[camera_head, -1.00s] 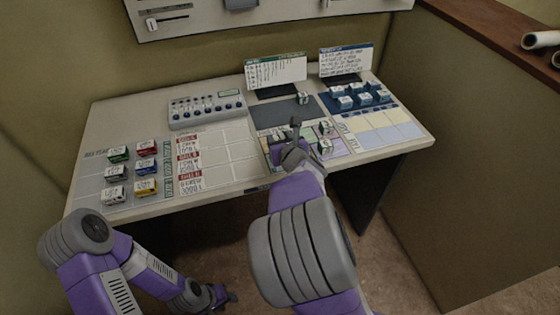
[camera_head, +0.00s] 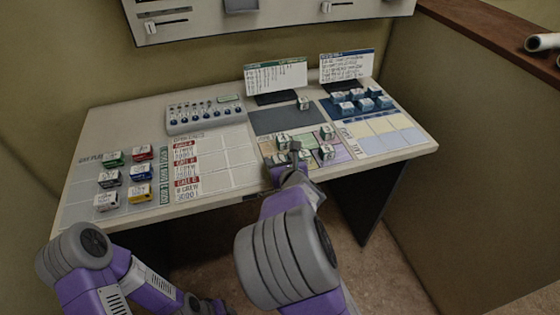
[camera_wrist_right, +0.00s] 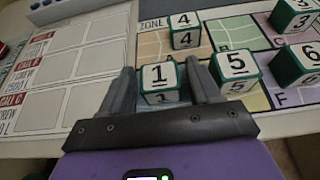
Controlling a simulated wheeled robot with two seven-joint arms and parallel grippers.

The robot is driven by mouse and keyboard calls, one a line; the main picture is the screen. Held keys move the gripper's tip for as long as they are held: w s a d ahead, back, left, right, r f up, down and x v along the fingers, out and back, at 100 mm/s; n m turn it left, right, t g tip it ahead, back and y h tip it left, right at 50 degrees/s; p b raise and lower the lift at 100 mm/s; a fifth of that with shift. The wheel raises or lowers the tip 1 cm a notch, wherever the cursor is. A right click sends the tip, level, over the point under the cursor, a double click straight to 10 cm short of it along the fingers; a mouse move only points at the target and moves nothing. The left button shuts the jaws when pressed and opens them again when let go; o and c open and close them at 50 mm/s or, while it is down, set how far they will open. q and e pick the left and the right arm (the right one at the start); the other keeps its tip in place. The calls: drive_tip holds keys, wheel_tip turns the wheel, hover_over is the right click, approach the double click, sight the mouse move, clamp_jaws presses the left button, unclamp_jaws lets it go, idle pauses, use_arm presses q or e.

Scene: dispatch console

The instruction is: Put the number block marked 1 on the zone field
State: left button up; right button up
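The block marked 1 (camera_wrist_right: 160,78) is white and green and sits on the coloured zone map, between my right gripper's fingers (camera_wrist_right: 162,80) in the right wrist view. Narrow gaps show between the block and both fingers, so the gripper looks open around it. In the head view my right gripper (camera_head: 294,149) is low over the zone map (camera_head: 341,146) and hides block 1. Block 5 (camera_wrist_right: 236,66) stands close to the right finger, and block 4 (camera_wrist_right: 185,31) stands just behind block 1. My left gripper (camera_head: 222,307) is at the bottom edge, mostly cut off.
Block 3 (camera_wrist_right: 294,15) and block 6 (camera_wrist_right: 296,68) stand on the map's right part. A lone block (camera_head: 304,103) stands on the dark pad (camera_head: 272,119). Blue-tray blocks (camera_head: 346,107) are at right, coloured blocks (camera_head: 141,152) at left. The call sheet (camera_head: 238,157) is clear.

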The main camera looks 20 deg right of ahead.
drive_tip(key=shift+o, duration=0.5)
drive_tip(key=shift+r, duration=0.25)
drive_tip(key=v, duration=1.2)
